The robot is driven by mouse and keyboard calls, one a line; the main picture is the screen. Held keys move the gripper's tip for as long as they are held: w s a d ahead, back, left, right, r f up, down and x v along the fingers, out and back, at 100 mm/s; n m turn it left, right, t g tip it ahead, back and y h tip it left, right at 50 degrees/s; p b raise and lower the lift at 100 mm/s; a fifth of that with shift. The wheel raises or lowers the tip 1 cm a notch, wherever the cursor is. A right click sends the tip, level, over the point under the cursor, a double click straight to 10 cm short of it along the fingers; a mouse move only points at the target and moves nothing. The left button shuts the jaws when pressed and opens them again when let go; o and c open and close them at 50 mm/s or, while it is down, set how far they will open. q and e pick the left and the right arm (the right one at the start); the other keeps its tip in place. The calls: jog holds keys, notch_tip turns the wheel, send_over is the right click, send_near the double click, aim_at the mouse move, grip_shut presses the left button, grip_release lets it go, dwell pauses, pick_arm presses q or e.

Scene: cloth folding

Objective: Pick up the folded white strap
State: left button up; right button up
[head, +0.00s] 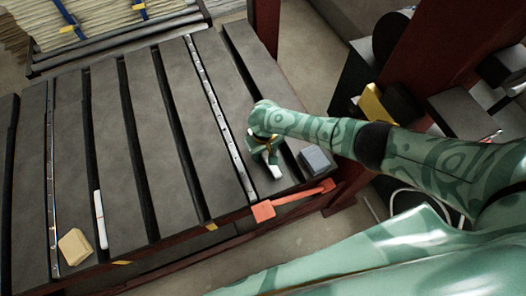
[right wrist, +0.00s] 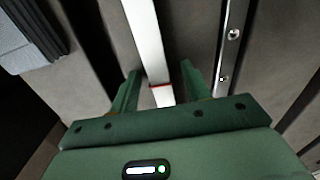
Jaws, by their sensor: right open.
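The folded white strap (right wrist: 146,40) lies on the dark slatted table, long and narrow, with a thin red line across it in the right wrist view. In the head view, its white end (head: 276,171) shows just below my right gripper (head: 266,150), which covers the rest. My right gripper is open, and in the right wrist view (right wrist: 159,75) the strap runs between its two fingers, one on each side. I cannot tell whether either finger touches it. My left gripper is not in view.
A grey block (head: 315,160) stands close to the right gripper. A red-orange piece (head: 290,201) lies along the table's near edge. Dark gaps separate the table slats (head: 125,155); the middle is clear.

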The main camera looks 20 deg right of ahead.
jog(key=shift+r, duration=0.1)
grip_shut()
jog(key=shift+r, duration=0.1)
